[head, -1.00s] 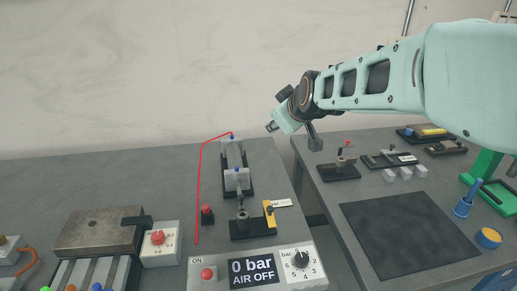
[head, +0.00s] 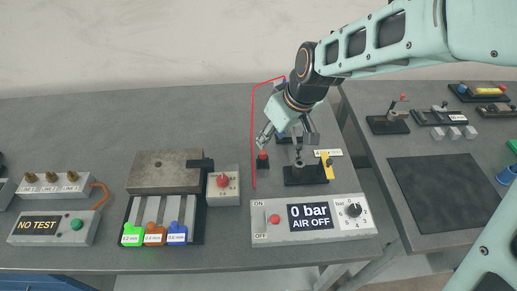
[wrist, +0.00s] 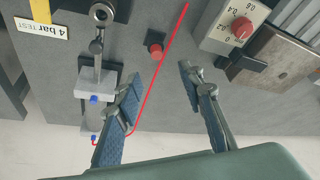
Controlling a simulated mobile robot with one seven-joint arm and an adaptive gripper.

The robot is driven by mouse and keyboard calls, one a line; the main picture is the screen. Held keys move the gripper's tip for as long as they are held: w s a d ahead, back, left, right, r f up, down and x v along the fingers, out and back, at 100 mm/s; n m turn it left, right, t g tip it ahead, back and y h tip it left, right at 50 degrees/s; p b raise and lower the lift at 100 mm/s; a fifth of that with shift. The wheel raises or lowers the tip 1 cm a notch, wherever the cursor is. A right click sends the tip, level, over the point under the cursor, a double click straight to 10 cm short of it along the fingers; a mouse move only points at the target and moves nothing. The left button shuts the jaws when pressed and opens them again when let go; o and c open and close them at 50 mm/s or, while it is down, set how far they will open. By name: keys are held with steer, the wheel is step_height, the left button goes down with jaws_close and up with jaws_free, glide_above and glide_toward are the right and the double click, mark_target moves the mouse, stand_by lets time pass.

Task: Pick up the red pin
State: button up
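A short red pin (head: 262,155) stands in a small black holder on the left bench in the head view. In the wrist view the red pin (wrist: 155,49) shows just beyond the gap between my fingertips. My gripper (head: 286,140) hangs over the bench, above and a little right of the pin. The fingers are apart from the pin.
A thin red line (head: 253,130) runs beside the pin. A grey clamp fixture (wrist: 97,80) stands close by. A control box (head: 313,219) reads 0 bar, AIR OFF. A box with a red knob (head: 223,182) stands left. A second bench (head: 475,145) is at right.

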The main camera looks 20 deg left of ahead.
glide_above(263, 152)
steer(key=s+d, duration=0.2)
step_height(263, 152, down, 4)
steer(key=f, duration=0.1)
steer(key=shift+w+x, duration=0.25)
steer(key=shift+x, duration=1.05)
steer(key=shift+w+x, duration=0.2)
steer(key=shift+x, duration=1.15)
steer(key=shift+d+r, duration=0.1)
steer(key=shift+d, duration=0.05)
jaws_close()
